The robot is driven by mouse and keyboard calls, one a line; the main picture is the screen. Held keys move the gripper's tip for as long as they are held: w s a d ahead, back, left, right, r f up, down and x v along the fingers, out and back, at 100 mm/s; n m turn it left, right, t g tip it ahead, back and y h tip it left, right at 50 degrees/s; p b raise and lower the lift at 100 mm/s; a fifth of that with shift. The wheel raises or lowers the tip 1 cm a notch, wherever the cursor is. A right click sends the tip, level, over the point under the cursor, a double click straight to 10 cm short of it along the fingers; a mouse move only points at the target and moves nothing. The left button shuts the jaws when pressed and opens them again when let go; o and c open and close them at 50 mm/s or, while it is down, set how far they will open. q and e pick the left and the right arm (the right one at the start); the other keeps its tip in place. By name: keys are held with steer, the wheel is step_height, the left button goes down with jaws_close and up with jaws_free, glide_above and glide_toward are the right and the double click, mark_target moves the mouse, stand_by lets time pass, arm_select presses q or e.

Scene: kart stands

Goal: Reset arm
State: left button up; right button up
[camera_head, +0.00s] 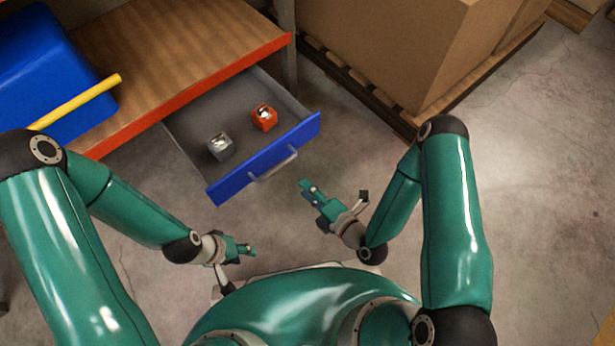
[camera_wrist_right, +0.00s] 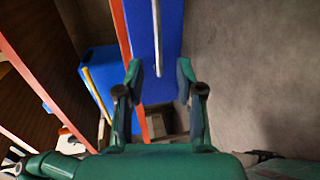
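My left gripper (camera_head: 240,268) hangs low in front of my body, left of centre in the head view. Its fingers are spread apart and nothing shows between them. My right gripper (camera_head: 334,192) is right of the open drawer's handle, apart from it, with its fingers spread and empty. In the right wrist view the same gripper (camera_wrist_right: 160,75) shows a clear gap between its fingertips. The blue drawer front (camera_wrist_right: 172,25) with its grey handle (camera_wrist_right: 157,40) appears beyond the fingers.
The pulled-out drawer (camera_head: 263,160) holds a grey cube-like part (camera_head: 220,147) and an orange one (camera_head: 264,118). A blue bin (camera_head: 50,70) with a yellow bar (camera_head: 85,100) stands on the wooden bench (camera_head: 180,45). Cardboard boxes (camera_head: 385,50) sit on a pallet. Floor at right is clear.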

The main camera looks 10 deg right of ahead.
steer(key=w+r+n, duration=0.1)
steer(key=w+r, duration=0.3)
steer(key=r, duration=0.1)
steer(key=s+d+f+m+g+h, duration=0.2)
steer(key=s+f+m+g, duration=0.2)
steer(key=s+m+g, duration=0.7)
steer(key=s+d+f+m+g+h, duration=0.25)
steer(key=s+f+m, duration=0.25)
steer(key=m, duration=1.1)
step_height(320, 180, up, 34)
steer(key=p, duration=3.4)
steer(key=shift+r+y+p, duration=0.2)
steer(key=shift+y+p, duration=0.1)
steer(key=shift+y, duration=0.05)
